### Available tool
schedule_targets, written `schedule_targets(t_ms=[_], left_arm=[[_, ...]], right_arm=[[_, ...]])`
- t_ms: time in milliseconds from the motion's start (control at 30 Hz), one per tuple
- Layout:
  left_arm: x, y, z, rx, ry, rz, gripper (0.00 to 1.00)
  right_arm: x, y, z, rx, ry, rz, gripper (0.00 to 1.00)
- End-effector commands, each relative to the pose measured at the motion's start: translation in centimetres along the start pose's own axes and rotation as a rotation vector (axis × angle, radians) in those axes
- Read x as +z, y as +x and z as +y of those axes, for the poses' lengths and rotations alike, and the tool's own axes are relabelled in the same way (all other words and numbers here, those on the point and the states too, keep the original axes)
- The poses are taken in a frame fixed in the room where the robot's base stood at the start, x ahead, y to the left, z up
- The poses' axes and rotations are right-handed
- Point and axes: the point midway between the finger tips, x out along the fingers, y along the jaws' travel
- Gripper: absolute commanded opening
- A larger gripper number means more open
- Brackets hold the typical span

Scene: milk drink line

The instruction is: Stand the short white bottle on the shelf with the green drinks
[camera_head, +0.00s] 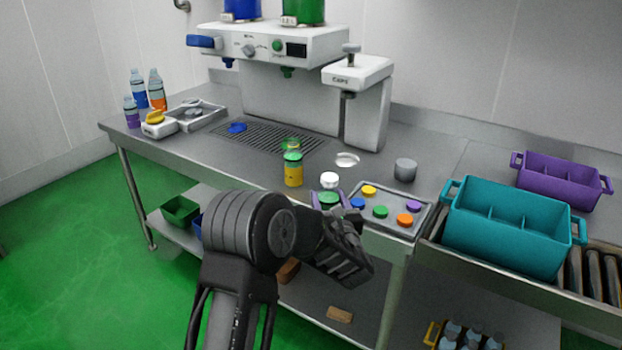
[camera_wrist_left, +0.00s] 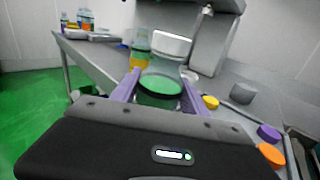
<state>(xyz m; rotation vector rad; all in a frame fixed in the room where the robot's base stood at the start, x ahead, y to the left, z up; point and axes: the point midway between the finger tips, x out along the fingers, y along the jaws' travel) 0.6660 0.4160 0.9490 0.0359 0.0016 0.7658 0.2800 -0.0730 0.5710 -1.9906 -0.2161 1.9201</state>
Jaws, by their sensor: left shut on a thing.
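My left gripper (camera_head: 331,199) is shut on a short bottle with a white cap (camera_head: 329,180) at the front edge of the steel counter. In the left wrist view its purple fingers (camera_wrist_left: 157,88) stand on both sides of the bottle, whose white cap (camera_wrist_left: 173,45) is up and whose lower part shows green (camera_wrist_left: 160,88). The bottle looks roughly upright; I cannot tell whether its base touches the counter. No shelf of green drinks can be made out. My right gripper is not in view.
A tray of coloured caps (camera_head: 428,209) lies to the right, then a teal crate (camera_head: 515,228) and a purple crate (camera_head: 560,180). A dispenser machine (camera_head: 270,45) stands behind.

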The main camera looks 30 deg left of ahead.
Motion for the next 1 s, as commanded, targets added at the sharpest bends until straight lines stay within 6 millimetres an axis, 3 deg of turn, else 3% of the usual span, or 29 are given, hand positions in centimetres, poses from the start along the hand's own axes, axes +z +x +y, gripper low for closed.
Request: schedule_targets(t_ms=[167,300,400,500,667,867,1000], left_arm=[[-3.2,-4.4,-3.8,-0.225,0.001,0.007,0.00],[-5.2,-10.2,-7.7,-0.459,-0.009,0.010,0.00],[-5.7,-14.4,-9.8,-0.607,-0.019,0.007,0.00],[-5.7,-17.4,-11.0,-0.703,-0.030,0.001,0.00],[-5.7,-19.3,-11.8,-0.764,-0.039,-0.004,0.00],[-5.7,-19.4,-11.8,-0.768,-0.038,-0.005,0.00],[-5.7,-19.4,-11.8,-0.767,-0.038,-0.005,0.00]], right_arm=[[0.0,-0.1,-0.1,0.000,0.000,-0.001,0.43],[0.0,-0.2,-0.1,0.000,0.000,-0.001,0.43],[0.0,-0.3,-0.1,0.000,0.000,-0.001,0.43],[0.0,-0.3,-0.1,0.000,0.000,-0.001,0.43],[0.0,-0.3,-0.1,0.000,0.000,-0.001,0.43],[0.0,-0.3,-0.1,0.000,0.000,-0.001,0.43],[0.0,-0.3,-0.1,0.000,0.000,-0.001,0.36]])
